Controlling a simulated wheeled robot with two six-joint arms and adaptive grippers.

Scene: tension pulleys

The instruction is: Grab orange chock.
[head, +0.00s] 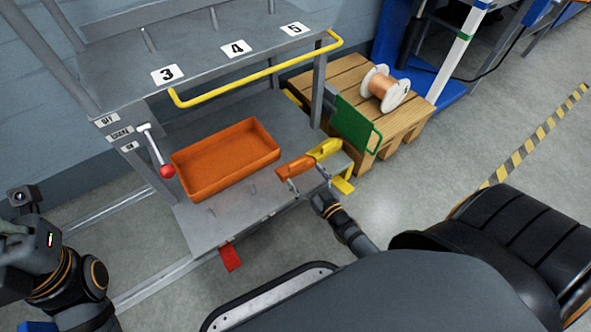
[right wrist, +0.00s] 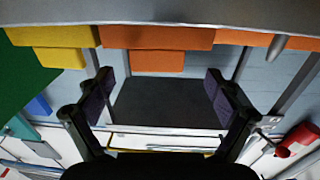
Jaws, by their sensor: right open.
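The orange chock (head: 296,167) sits at the front right corner of the grey lower shelf in the head view, beside a yellow chock (head: 325,149). In the right wrist view the orange chock (right wrist: 157,38) is ahead of the fingers, near the top. The yellow chock (right wrist: 52,37) is to its left there. My right gripper (head: 320,198) is just in front of the shelf corner. In the right wrist view its fingers (right wrist: 160,97) are spread, with nothing between them. My left wrist shows at the left edge of the head view; its fingers are not visible.
An orange tray (head: 225,158) stands on the shelf, left of the chock. A red-knobbed lever (head: 158,157) is further left, and a red pedal (head: 230,257) sticks out below. A yellow rail (head: 255,75) runs above. A wooden pallet (head: 335,77) with a copper spool (head: 384,88) is behind right.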

